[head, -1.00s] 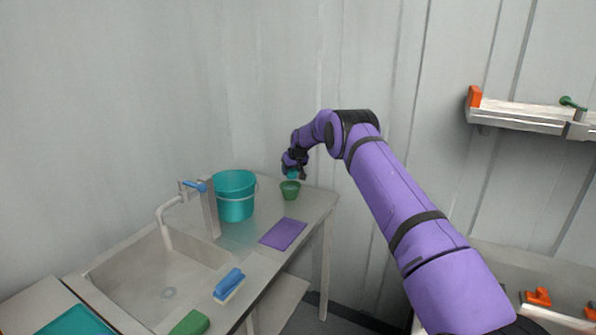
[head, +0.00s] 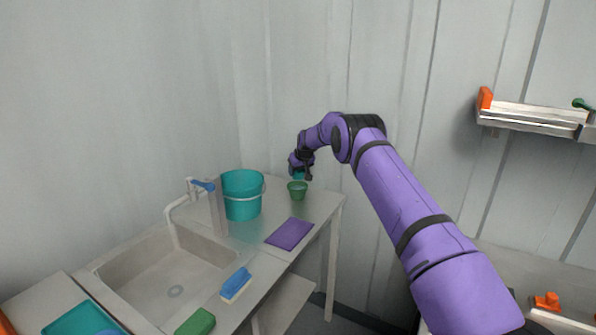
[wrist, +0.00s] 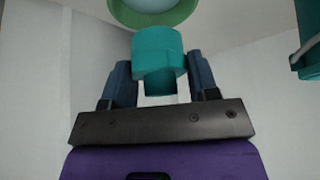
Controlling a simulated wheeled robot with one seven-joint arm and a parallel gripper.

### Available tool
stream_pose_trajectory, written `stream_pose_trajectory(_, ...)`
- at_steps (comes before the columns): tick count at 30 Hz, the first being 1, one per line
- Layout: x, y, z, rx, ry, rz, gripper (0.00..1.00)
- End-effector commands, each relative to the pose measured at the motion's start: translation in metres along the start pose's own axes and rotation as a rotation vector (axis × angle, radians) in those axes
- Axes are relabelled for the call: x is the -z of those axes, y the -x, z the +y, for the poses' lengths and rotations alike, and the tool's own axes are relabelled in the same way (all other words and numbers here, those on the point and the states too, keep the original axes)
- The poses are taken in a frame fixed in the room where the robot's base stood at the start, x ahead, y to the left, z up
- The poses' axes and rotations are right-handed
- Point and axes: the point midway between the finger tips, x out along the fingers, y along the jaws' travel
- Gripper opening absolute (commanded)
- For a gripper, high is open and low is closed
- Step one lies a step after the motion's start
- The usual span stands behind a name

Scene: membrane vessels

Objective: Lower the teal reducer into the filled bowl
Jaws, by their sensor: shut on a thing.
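The teal reducer (wrist: 159,50) is a short stepped cylinder, wide at one end and narrower at the other. In the head view the reducer (head: 298,175) shows small below my gripper (head: 301,174), just above the green bowl (head: 298,191). The bowl stands on the counter near its far end. In the wrist view the bowl (wrist: 183,16) is at the top edge, partly cut off, with pale blue content inside. The reducer appears apart from the bowl.
A teal bucket (head: 242,206) stands left of the bowl, beside the tap (head: 203,188) and sink (head: 130,272). A purple cloth (head: 289,234) lies on the counter in front of the bowl. A blue brush (head: 236,283) and green sponge (head: 196,322) lie nearer.

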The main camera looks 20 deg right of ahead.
Motion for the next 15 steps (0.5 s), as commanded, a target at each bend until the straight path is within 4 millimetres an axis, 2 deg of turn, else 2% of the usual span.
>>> stream_pose_trajectory(15,-0.011,-0.019,0.0,0.0,0.0,-0.001,0.31)
